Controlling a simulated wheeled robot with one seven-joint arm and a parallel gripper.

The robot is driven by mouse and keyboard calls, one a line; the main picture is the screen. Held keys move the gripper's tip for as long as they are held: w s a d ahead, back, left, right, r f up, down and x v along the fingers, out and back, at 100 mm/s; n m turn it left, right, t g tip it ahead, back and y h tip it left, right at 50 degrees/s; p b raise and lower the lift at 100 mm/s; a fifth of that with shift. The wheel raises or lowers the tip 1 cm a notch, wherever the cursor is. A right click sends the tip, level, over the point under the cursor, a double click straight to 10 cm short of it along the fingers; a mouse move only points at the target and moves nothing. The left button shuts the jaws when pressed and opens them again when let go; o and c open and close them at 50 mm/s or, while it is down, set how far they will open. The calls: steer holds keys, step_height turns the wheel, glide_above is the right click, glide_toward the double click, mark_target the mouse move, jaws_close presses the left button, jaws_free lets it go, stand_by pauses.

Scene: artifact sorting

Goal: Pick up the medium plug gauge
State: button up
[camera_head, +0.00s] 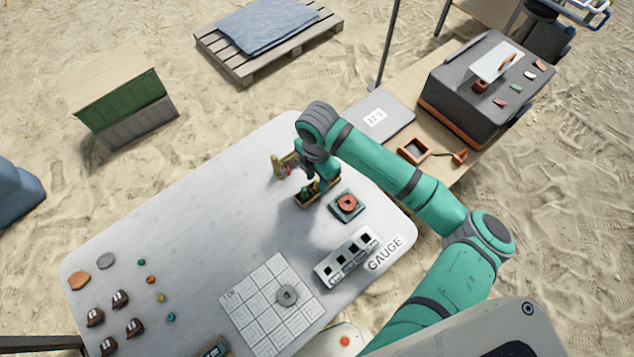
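My teal arm reaches over the white table, and my gripper (314,184) points down at a small brown tray (303,205) near the table's far right part. Small dark green pieces show in this tray beside my fingers. They may be the plug gauges, but they are too small and too covered by my wrist to tell which is the medium one. I cannot tell whether my fingers are open, or whether they touch a piece.
A green square base with an orange disc (347,203) stands right of the tray. A brass-coloured stand (283,165) is close on its left. Several small stones lie at left. The table's middle is clear.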

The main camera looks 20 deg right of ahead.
steer(key=shift+s+d, duration=0.15)
steer(key=shift+c, duration=0.5)
jaws_close()
steer(key=shift+r, duration=0.1)
